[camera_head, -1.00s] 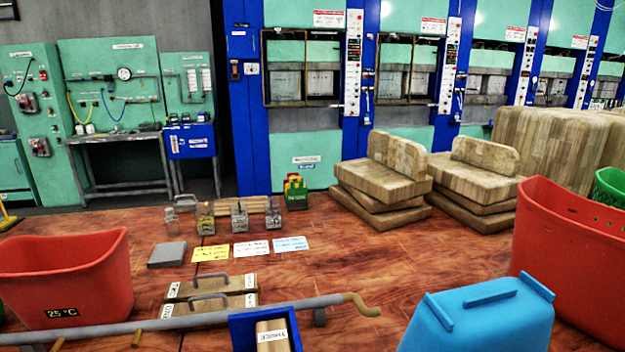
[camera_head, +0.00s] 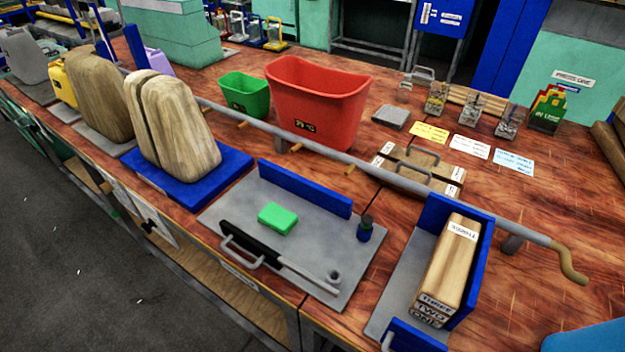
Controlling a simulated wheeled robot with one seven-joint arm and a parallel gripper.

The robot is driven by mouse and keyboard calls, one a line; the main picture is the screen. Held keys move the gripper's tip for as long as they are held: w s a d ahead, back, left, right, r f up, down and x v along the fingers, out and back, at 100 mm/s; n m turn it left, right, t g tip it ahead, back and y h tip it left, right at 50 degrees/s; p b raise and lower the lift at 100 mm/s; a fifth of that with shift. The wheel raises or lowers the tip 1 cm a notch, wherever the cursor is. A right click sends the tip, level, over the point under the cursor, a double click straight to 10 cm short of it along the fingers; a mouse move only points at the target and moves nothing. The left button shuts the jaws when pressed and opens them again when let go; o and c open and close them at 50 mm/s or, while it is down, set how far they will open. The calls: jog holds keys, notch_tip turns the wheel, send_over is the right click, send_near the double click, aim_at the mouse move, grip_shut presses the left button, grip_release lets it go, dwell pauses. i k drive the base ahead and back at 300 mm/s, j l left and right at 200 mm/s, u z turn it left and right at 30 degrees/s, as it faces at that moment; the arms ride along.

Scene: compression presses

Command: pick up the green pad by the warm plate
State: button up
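The green pad (camera_head: 278,218) is a small bright green block in the head view. It lies flat on a grey metal plate (camera_head: 320,255) near the table's front edge. A blue raised strip stands behind the pad, and a black bar with a handle lies in front of it. I cannot tell from the picture whether this plate is warm. My gripper is not in view, and nothing touches the pad.
A small blue-and-black knob (camera_head: 365,228) stands right of the pad. A long grey rod (camera_head: 400,182) crosses behind the plate. Wooden blocks (camera_head: 175,125) on a blue base stand to the left. A blue holder (camera_head: 470,285) with a labelled wooden block stands right.

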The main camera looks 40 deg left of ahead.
aim_at(280, 220)
jog(key=u, duration=1.55)
